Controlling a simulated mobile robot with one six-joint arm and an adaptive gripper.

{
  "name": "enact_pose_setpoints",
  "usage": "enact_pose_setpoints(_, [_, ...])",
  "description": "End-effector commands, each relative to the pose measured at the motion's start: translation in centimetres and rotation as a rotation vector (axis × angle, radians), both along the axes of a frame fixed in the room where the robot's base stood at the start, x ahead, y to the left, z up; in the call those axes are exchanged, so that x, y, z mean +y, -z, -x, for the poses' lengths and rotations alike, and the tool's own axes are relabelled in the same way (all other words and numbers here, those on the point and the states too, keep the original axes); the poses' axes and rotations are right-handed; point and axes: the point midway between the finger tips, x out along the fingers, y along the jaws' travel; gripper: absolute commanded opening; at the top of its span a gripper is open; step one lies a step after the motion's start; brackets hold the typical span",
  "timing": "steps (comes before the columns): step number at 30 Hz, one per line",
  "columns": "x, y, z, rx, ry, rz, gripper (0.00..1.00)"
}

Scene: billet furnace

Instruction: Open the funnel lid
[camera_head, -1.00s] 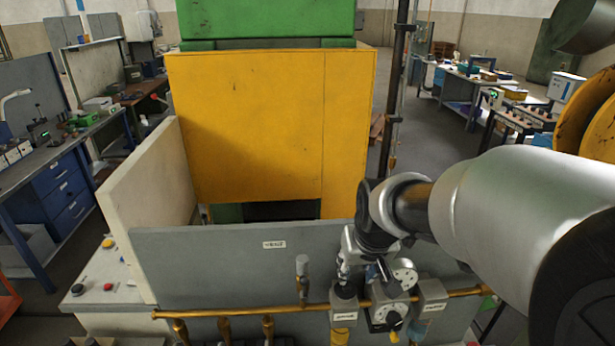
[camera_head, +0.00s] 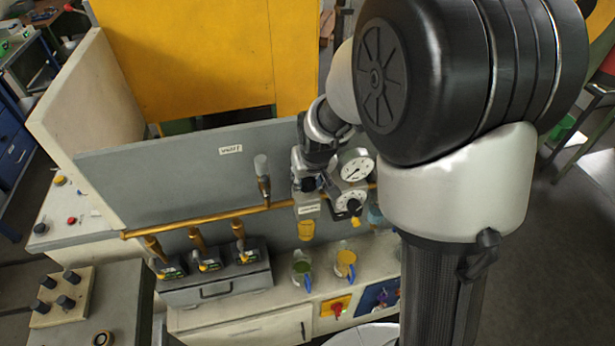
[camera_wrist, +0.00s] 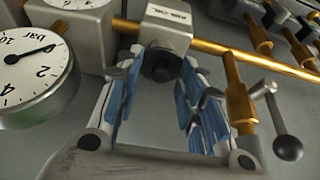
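The brass funnel fitting (camera_head: 264,186) stands up from the brass pipe on the front of the grey panel. A grey cap (camera_head: 261,164), which looks like its lid, sits on top and appears closed. The wrist view, seen roughly upside down, shows the brass fitting (camera_wrist: 238,95) at the right, with a grey lever ending in a dark ball (camera_wrist: 287,148). My gripper (camera_head: 308,188) is to the right of the fitting, apart from it. In the wrist view my gripper (camera_wrist: 160,78) is open. A grey box with a black knob (camera_wrist: 160,66) shows between its blue-padded fingers; contact cannot be told.
Pressure gauges (camera_head: 357,167) and a dial (camera_head: 349,201) are close right of my gripper. The brass pipe (camera_head: 220,219) runs along the panel (camera_head: 190,175). Valves with handles (camera_head: 240,243) and a drawer cabinet (camera_head: 240,330) are below. The yellow furnace front (camera_head: 200,60) stands behind.

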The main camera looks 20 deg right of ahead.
Motion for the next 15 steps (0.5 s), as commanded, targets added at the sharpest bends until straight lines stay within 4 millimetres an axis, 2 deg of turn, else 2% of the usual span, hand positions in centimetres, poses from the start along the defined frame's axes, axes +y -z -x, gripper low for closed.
enact_pose_setpoints(2, [0.00,-0.02,0.00,0.000,0.000,0.000,0.31])
enact_pose_setpoints(15, [0.00,-0.03,0.03,0.001,0.000,0.000,0.02])
